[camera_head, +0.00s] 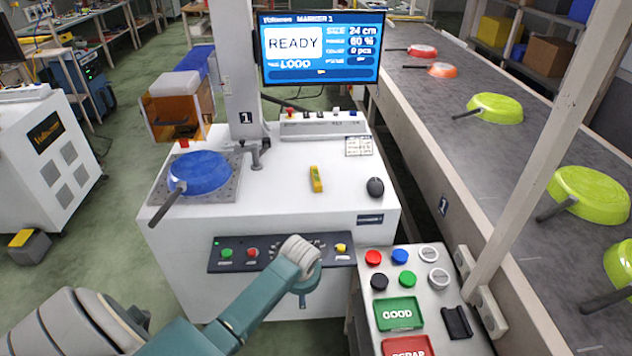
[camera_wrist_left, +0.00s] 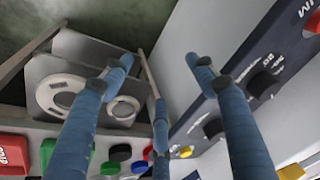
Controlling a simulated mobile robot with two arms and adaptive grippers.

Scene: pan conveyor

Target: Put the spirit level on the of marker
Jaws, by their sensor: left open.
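The spirit level (camera_head: 316,179) is a small yellow bar lying on the white top of the marker (camera_head: 275,195), left of a black mouse. A blue pan (camera_head: 200,172) lies upside down on the marker's grey plate, its handle pointing to the front. My left gripper (camera_head: 303,287) is in front of the marker, by its button panel, well below and in front of the spirit level; the wrist mostly hides its fingers. In the left wrist view the left gripper (camera_wrist_left: 160,82) has its blue fingers spread with nothing between them. My right gripper is not in view.
The marker's screen (camera_head: 320,45) reads READY. The button panel (camera_head: 280,252) is on its front. A control box (camera_head: 425,300) with coloured buttons stands at the lower right. A conveyor (camera_head: 500,150) carrying several pans runs along the right, with a pale post before it.

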